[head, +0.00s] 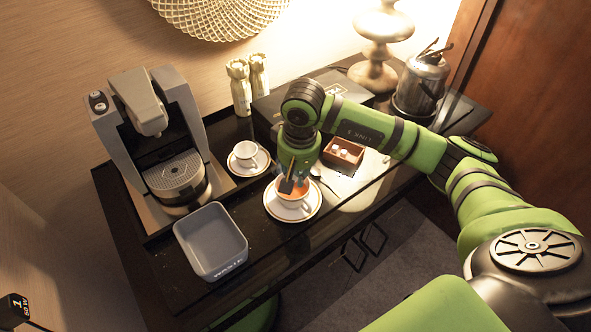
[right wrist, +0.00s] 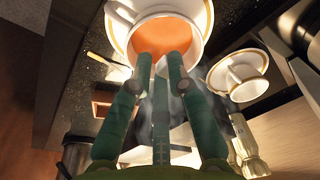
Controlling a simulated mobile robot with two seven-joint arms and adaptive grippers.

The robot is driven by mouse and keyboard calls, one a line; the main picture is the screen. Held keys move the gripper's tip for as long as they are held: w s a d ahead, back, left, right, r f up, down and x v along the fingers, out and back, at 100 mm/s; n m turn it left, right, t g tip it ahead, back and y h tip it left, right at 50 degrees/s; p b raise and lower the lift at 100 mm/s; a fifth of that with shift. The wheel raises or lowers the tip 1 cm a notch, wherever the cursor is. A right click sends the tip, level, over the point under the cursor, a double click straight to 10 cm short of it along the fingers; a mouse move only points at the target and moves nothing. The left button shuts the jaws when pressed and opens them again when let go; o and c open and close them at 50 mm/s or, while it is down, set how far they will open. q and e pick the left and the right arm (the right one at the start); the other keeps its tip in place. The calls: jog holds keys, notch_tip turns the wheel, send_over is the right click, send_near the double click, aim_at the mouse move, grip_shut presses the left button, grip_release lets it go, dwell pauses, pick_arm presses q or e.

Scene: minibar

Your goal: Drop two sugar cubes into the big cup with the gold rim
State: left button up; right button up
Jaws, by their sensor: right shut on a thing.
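The big cup with the gold rim (head: 302,203) stands upright on its gold-rimmed saucer (head: 310,213) and holds an orange-brown drink. It also shows in the right wrist view (right wrist: 120,12). My right gripper (head: 288,187) points down over this cup, its fingertips (right wrist: 160,58) close together above the drink. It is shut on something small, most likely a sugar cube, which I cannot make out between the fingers. The brown sugar box (head: 352,161) stands behind and right of the cup, with white sugar cubes (head: 337,149) inside. My left gripper is not in view.
A smaller cup (head: 246,152) on a saucer stands behind the big cup. A coffee machine (head: 170,130) and a grey bin (head: 211,243) are at the left. A spoon (head: 322,181) lies right of the big cup. A metal ice bucket (head: 422,82) and a lamp (head: 378,45) stand at the back right.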

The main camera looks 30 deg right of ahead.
jog(key=shift+f, duration=0.1)
jog(key=o, duration=0.7)
jog(key=shift+o, duration=0.2)
notch_tip(320, 180, up, 12)
jog(key=s, duration=0.1)
jog(key=shift+s, duration=0.2)
